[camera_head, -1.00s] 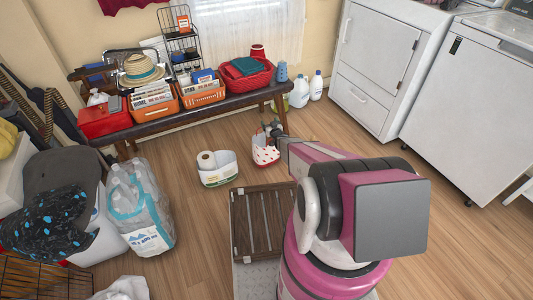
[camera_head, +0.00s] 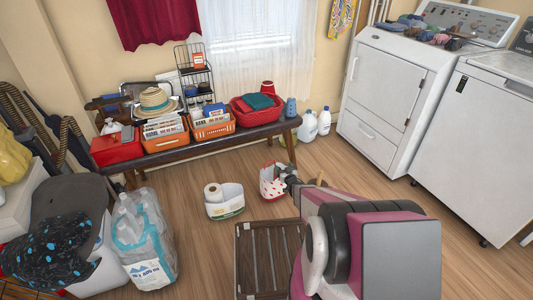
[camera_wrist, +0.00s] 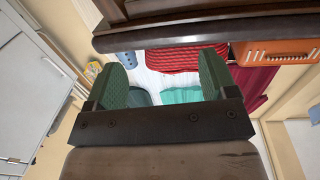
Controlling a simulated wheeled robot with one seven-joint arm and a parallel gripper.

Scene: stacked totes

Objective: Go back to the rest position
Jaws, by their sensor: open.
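My gripper (camera_head: 284,174) is at the end of my arm, which reaches out low from the bottom right in the head view. It shows just in front of a small white tote with red marks (camera_head: 266,187) and overlaps its right side; I cannot tell whether they touch. In the wrist view my gripper (camera_wrist: 163,76) has its two green fingers wide apart, with nothing held between them. Beyond the fingers are a red basket (camera_wrist: 186,59) and teal cloth (camera_wrist: 183,95), apart from the fingers.
A dark bench (camera_head: 205,147) carries the red basket (camera_head: 236,116), orange baskets and a red box. A white tote with a paper roll (camera_head: 224,208) and a slatted brown lid (camera_head: 268,262) are near my arm. White machines (camera_head: 385,92) stand at right.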

